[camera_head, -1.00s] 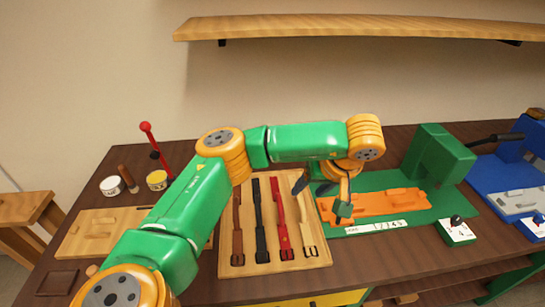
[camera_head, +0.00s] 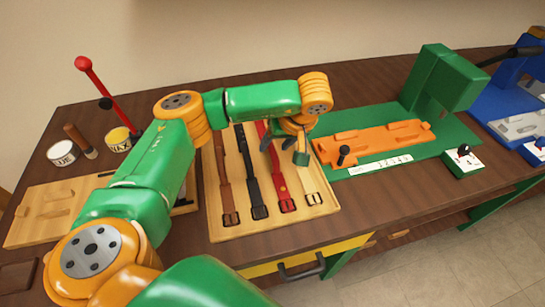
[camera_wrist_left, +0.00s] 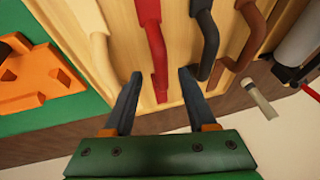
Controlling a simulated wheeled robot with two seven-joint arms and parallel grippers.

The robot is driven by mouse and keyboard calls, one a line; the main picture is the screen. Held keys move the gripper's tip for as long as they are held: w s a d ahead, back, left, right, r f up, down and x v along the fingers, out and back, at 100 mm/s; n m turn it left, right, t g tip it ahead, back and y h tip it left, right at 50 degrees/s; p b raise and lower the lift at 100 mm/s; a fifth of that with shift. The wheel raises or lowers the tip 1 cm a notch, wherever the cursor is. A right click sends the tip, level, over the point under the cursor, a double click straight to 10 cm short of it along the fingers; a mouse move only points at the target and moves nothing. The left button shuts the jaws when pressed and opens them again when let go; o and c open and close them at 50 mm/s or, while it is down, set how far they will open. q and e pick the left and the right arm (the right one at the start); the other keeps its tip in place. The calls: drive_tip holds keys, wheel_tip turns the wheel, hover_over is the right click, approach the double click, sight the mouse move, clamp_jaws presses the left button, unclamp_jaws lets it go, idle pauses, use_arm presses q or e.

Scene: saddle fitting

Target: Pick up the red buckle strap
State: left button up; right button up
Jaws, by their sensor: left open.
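The red buckle strap (camera_head: 281,184) lies on a light wooden tray (camera_head: 229,232), between a black strap (camera_head: 254,175) and a cream strap (camera_head: 310,181). Its buckle is at the near end. My left gripper (camera_head: 284,150) is open over the far part of the tray, by the red and cream straps, and hides part of both. In the left wrist view the red strap (camera_wrist_left: 154,45) runs between the two open fingers (camera_wrist_left: 160,76), with nothing gripped. The height of the fingers above the strap is hard to tell. My right gripper is not in view.
A brown strap (camera_head: 224,180) lies at the tray's left. An orange fixture (camera_head: 375,140) on a green base with a green press (camera_head: 440,80) stands to the right. Glue and wax pots (camera_head: 63,152) and a red lever (camera_head: 105,95) stand at the left.

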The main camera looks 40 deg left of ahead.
sight(272, 147)
use_arm(q)
drive_tip(key=x, duration=0.3)
drive_tip(key=shift+a, duration=0.2)
clamp_jaws()
